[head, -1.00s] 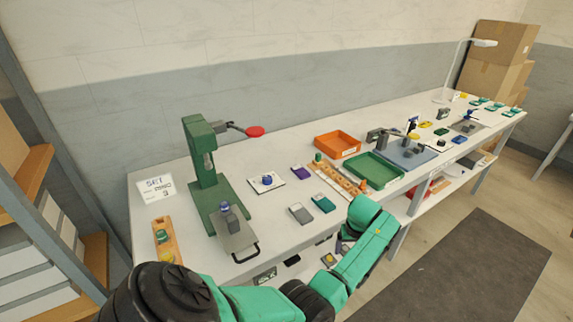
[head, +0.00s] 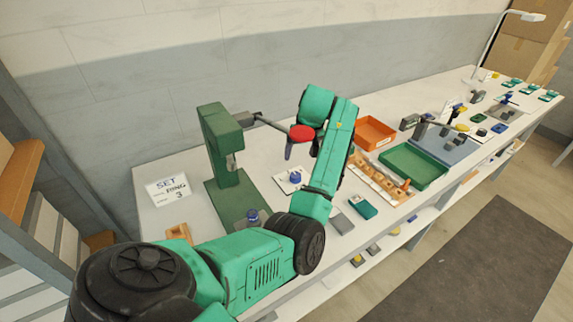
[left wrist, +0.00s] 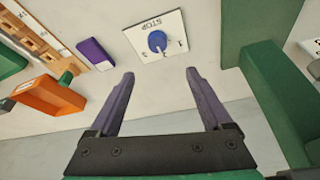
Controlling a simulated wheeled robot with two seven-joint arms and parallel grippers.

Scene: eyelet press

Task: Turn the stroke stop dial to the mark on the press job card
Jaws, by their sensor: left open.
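The stroke stop dial is a blue knob (left wrist: 157,40) on a white plate marked STOP with numerals around it; it also shows on the bench in the head view (head: 295,177). Which mark the knob points at is too small to tell. The press job card (head: 167,190) stands at the bench's left end and reads SET, RING 3, with smaller print unclear. My left gripper (left wrist: 160,74) is open and empty, its two purple-grey fingers pointing toward the dial plate, apart from it. In the head view my arm hides most of this gripper. My right gripper is not in view.
The green press (head: 222,150) stands left of the dial, its lever with a red knob (head: 301,132) reaching out near my left gripper. A purple block (left wrist: 96,56) lies beside the dial plate. Orange (head: 374,133) and green (head: 413,166) trays are farther right.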

